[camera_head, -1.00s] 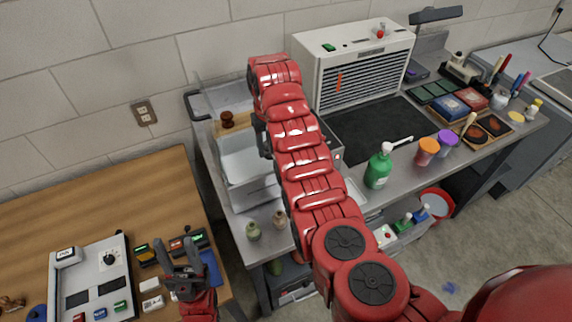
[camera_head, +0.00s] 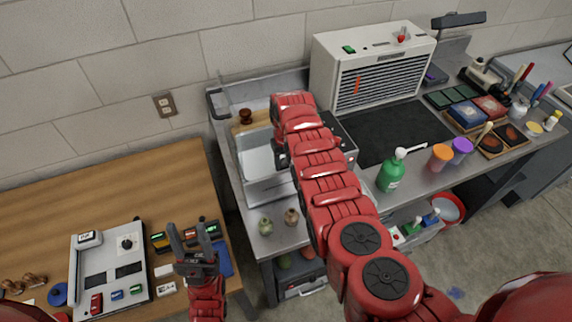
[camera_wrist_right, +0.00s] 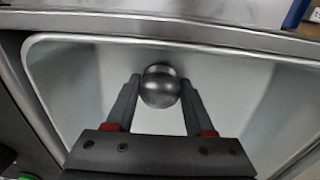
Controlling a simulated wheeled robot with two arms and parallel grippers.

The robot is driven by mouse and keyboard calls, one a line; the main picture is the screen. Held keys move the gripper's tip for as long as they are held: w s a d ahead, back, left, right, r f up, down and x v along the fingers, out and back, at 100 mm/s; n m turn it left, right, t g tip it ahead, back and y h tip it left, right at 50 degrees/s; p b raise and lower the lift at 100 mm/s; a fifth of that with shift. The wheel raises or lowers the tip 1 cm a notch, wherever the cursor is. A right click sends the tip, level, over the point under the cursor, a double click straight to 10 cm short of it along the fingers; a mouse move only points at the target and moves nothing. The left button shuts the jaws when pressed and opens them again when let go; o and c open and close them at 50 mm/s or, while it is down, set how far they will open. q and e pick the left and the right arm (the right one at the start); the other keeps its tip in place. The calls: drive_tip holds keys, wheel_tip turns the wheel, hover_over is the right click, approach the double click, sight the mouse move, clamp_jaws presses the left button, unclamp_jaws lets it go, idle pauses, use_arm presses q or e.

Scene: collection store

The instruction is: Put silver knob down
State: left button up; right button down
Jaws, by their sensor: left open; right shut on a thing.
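The silver knob (camera_wrist_right: 160,87) is a shiny grey ball in the right wrist view. It sits between the fingertips of my right gripper (camera_wrist_right: 160,92), which is shut on it. Behind the knob lies the pale inside of a white basin (camera_wrist_right: 85,85); I cannot tell whether the knob touches it. The knob is hidden there. My left gripper (camera_head: 191,232) is open and empty, fingers pointing up, over the wooden table's right part.
The wooden table (camera_head: 120,195) carries a grey panel (camera_head: 97,262) and several small blocks. On the counter stand a white heater-like box (camera_head: 372,62), a green pump bottle (camera_head: 391,173), orange and purple cups and two small jars (camera_head: 291,216). A dark mat (camera_head: 385,132) is clear.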

sight(286, 162)
drive_tip(key=shift+f, duration=0.15)
drive_tip(key=shift+c, duration=1.4)
unclamp_jaws()
drive_tip(key=shift+r, duration=0.25)
wheel_tip(286, 162, up, 8)
drive_tip(key=b, duration=0.3)
wheel_tip(286, 162, up, 3)
drive_tip(key=shift+r, duration=0.45)
